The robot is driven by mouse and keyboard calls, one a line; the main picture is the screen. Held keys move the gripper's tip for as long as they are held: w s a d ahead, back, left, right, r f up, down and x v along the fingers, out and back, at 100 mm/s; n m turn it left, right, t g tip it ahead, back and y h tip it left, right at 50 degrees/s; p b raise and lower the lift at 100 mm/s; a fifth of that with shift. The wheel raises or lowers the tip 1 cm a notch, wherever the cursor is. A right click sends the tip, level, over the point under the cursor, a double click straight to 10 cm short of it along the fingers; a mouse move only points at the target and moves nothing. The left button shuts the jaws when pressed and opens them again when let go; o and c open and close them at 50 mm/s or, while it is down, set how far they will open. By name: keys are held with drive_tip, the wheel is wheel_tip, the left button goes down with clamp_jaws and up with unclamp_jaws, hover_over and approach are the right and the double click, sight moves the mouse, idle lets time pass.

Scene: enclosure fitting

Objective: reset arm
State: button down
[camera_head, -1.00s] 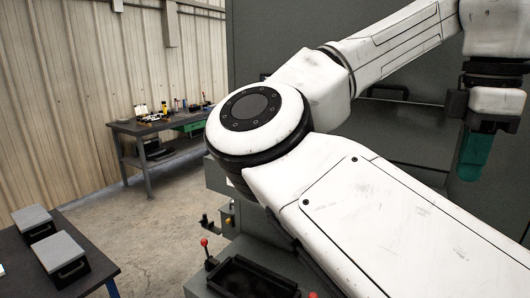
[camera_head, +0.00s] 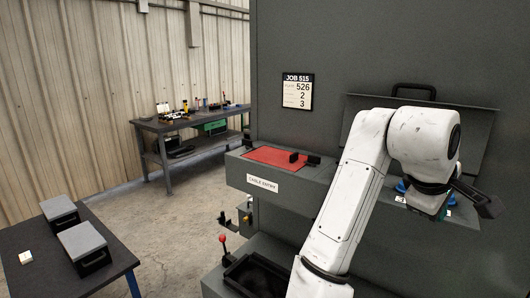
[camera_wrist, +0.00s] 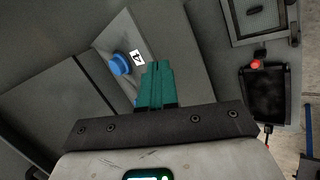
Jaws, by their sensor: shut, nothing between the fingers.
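My gripper shows in the wrist view with its teal fingers (camera_wrist: 156,88) pressed together and nothing between them. In the head view, my white arm rises from the bottom and bends over to the right. Only a small teal part of the gripper (camera_head: 442,212) shows there, below the wrist and in front of the grey cabinet (camera_head: 330,40). A blue knob (camera_wrist: 120,63) beside a small numbered label (camera_wrist: 137,58) is to the left of the fingertips in the wrist view. The fingers appear apart from the knob.
A red-surfaced shelf (camera_head: 275,157) marked "CABLE ENTRY" juts from the cabinet. Below it are a red-knobbed lever (camera_head: 223,240) and a black tray (camera_head: 258,277). Two grey-topped boxes (camera_head: 84,243) stand on the left table. A workbench (camera_head: 150,125) stands behind. Open floor lies between.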

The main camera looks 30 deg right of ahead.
drive_tip(key=w+a+f+n+t+y, duration=0.15)
drive_tip(key=a+f, duration=0.25)
drive_tip(key=f, duration=0.9)
drive_tip(key=w+a+f+m+t, duration=0.15)
drive_tip(key=a+f, duration=0.35)
drive_tip(key=f, duration=0.7)
drive_tip(key=s+a+f+g+y+b, duration=0.1)
drive_tip(key=s+a+f+y, duration=0.5)
drive_tip(key=s+a+f, duration=0.8)
wheel_tip(320, 180, down, 2)
drive_tip(key=shift+a+f+m+g, duration=0.15)
drive_tip(key=shift+a+m+g, duration=0.2)
drive_tip(key=shift+a, duration=0.5)
